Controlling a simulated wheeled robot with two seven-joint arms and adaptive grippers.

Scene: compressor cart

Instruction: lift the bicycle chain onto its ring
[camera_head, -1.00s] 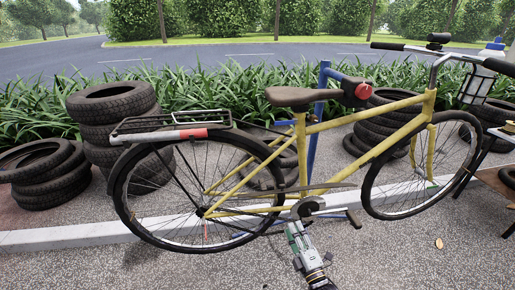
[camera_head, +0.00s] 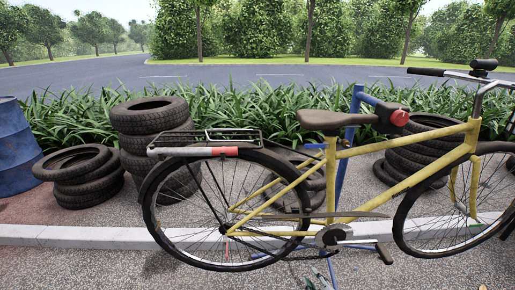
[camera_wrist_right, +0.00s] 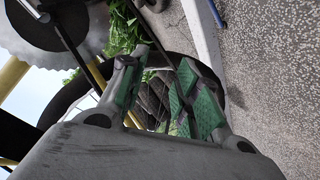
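The yellow bicycle (camera_head: 400,180) is held up by a blue stand (camera_head: 352,132). Its chainring (camera_head: 333,235) and crank show low in the head view; a grey toothed disc (camera_wrist_right: 68,45), apparently the ring, fills the upper left of the right wrist view. Thin dark strands run below and left of the ring in the head view; I cannot tell how the chain sits on it. My right gripper (camera_head: 320,279) is just below the ring, mostly cut off by the bottom edge. In the wrist view its green-padded fingers (camera_wrist_right: 158,92) are apart, with dark thin lines behind or between them. My left gripper is not in view.
Stacked tyres (camera_head: 150,125) stand behind the rear wheel (camera_head: 228,258), with more tyres (camera_head: 420,135) behind the frame. A blue barrel (camera_head: 15,150) is at the far left. A kerb (camera_head: 80,237) runs behind the wheels; the gravel ground in front is clear.

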